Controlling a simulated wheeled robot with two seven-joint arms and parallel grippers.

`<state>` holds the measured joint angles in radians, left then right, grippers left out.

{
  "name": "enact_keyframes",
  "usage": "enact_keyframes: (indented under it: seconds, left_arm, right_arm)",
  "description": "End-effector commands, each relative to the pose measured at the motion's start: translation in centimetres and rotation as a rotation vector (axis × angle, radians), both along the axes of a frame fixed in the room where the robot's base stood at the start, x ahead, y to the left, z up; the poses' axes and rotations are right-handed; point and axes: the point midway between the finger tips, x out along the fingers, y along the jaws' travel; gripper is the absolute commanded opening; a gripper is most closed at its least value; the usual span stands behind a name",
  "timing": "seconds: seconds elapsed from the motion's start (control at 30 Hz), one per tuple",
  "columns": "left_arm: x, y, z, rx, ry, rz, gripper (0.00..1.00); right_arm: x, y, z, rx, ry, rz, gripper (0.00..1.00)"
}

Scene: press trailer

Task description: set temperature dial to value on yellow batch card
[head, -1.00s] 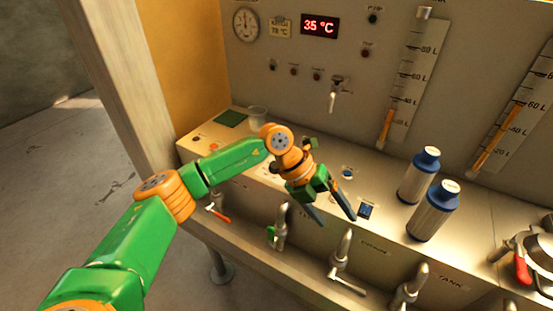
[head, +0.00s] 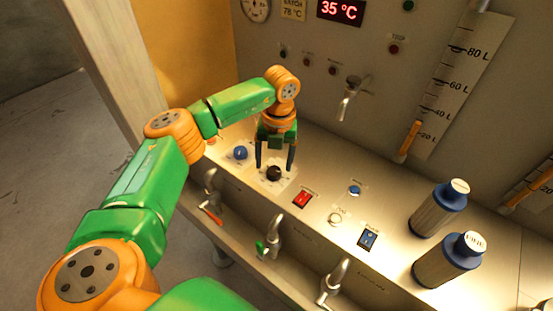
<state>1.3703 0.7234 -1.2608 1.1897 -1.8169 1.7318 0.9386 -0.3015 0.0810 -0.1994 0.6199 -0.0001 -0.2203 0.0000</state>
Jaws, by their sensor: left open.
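The yellow batch card (head: 293,10) is on the back panel at the top of the head view and reads 78 °C. The red display (head: 341,11) beside it reads 35 °C. A black dial (head: 274,173) sits on a pale plate on the console shelf. A blue knob (head: 240,153) is to its left; I cannot read the labels of either. My left gripper (head: 274,163) points down with open fingers, one on each side of the black dial in the picture. I cannot tell whether they touch it. My right gripper is not in view.
Two blue-capped canisters (head: 438,208) stand further right. Taps (head: 272,238) line the front edge. A spout (head: 348,97) juts from the panel.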

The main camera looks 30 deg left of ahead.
Motion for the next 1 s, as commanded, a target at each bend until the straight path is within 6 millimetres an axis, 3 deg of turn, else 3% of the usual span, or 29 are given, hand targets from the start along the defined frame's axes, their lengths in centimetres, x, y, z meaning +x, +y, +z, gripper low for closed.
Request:
enact_keyframes:
  seconds: [0.17, 0.37, 0.4, 0.6, 0.7, 1.0]
  left_arm:
    - [-0.1, 0.1, -1.9, -0.001, 0.002, 0.0, 0.78]
    - [0.0, 0.1, -2.2, -0.001, 0.0, -0.001, 0.78]
    - [0.0, 0.1, -2.2, -0.002, -0.001, -0.001, 0.76]
    - [0.0, 0.1, -2.2, -0.002, -0.001, -0.001, 0.21]
    - [0.0, 0.1, -2.2, -0.001, 0.0, -0.001, 0.0]
    - [0.0, 0.1, -2.2, -0.001, -0.001, -0.043, 0.0]
  right_arm:
    - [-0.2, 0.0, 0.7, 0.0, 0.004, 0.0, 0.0]
    - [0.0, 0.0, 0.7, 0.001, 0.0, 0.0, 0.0]
    - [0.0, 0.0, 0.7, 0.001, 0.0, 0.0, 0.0]
    - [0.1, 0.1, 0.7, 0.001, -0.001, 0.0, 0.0]
    - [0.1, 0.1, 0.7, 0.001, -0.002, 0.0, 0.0]
    - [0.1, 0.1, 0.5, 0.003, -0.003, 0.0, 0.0]
